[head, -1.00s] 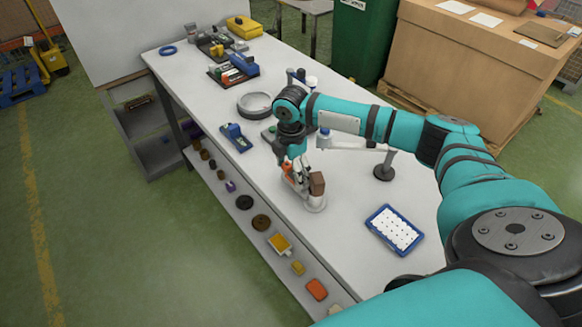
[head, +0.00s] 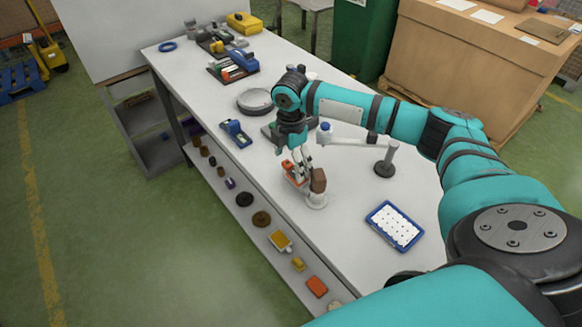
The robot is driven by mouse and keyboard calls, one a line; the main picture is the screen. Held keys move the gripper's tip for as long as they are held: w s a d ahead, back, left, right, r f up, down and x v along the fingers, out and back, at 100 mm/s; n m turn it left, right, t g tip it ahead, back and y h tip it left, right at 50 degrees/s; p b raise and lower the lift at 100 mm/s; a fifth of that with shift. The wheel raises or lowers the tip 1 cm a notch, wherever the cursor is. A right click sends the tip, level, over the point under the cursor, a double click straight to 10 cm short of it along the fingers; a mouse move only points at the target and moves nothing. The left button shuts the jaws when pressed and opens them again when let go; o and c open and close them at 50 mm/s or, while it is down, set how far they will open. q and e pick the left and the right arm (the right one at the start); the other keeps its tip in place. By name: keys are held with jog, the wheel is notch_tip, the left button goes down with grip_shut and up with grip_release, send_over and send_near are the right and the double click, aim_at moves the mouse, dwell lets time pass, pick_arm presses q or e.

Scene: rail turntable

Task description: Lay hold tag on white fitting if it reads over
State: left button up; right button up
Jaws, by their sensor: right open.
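My right gripper (head: 302,163) points down over the middle of the workbench, its fingers open. An orange part (head: 290,168) shows at its fingers; I cannot tell whether they touch it. Just beside the fingers, a brown block-like piece (head: 318,179) is above a pale round base (head: 316,201). I cannot tell whether this base is the white fitting. A blue device (head: 235,132), possibly a gauge, lies to the left; any reading is too small to make out. I cannot pick out a hold tag. My left gripper is not in view.
A blue-rimmed tray (head: 373,217) with white pieces lies on the bench (head: 345,245) at front right. A grey round turntable (head: 255,101) is farther back. Several parts lie on the lower shelf.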

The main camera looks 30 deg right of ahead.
aim_at(291, 173)
notch_tip(291, 173, up, 10)
jog(key=b, duration=0.1)
jog(key=shift+f+b, duration=0.15)
jog(key=shift+b, duration=0.15)
jog(key=shift+s+f, duration=0.1)
